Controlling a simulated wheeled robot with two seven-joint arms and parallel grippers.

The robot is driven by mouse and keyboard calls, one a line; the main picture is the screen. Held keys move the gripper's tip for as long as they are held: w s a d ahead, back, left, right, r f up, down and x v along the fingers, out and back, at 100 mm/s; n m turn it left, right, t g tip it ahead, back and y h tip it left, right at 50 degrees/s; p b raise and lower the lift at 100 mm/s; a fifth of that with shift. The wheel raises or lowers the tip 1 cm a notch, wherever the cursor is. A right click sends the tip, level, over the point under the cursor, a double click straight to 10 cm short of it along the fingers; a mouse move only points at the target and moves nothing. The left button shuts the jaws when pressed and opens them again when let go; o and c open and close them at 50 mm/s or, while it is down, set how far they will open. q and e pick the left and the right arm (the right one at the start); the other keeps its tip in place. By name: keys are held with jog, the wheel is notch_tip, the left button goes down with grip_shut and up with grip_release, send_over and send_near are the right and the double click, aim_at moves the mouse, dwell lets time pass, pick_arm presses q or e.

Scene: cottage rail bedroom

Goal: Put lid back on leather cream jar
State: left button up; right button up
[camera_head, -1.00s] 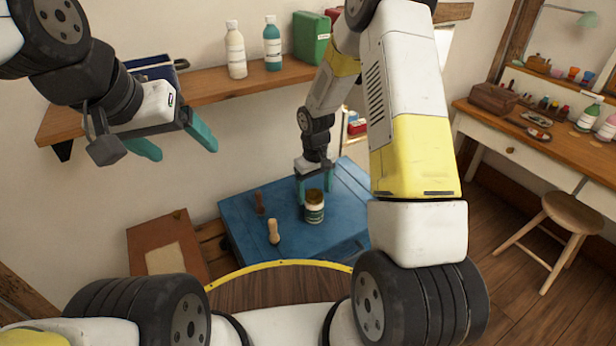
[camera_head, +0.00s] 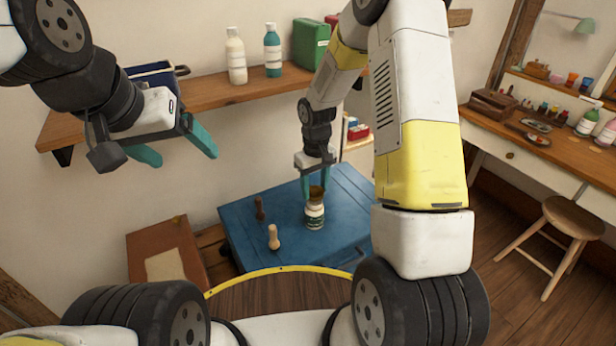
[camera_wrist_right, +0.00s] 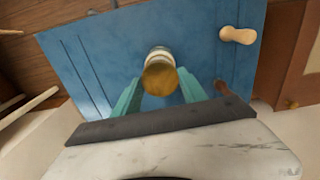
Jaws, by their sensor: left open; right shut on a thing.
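My right gripper (camera_head: 316,194) is shut on the gold-brown lid (camera_head: 317,191), just above the jar's mouth. In the right wrist view the lid (camera_wrist_right: 160,77) is between the teal fingertips of my right gripper (camera_wrist_right: 158,90) and hides much of the jar (camera_wrist_right: 158,52). Whether the lid touches the jar's rim cannot be told. My left gripper (camera_head: 178,147) is open and empty, high at the left in front of the shelf.
The blue chest (camera_head: 345,205) also bears a pale wooden-handled tool (camera_head: 273,237) and a dark-handled one (camera_head: 260,208), left of the jar. A shelf (camera_head: 215,87) with bottles runs along the wall behind. The chest top right of the jar is clear.

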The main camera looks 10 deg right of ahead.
jog(key=s+d, duration=0.2)
jog(key=s, duration=0.5)
jog(key=s+d+r, duration=0.1)
jog(key=s+d, duration=0.1)
jog(key=s, duration=0.6)
jog(key=shift+d, duration=0.35)
jog(key=shift+r, duration=0.1)
jog(key=w+r+m, duration=0.1)
jog(key=w+m, duration=0.3)
jog(key=w, duration=0.7)
jog(key=shift+w+a+r+m, duration=0.15)
jog(key=shift+a+m, duration=0.15)
jog(key=shift+m, duration=0.1)
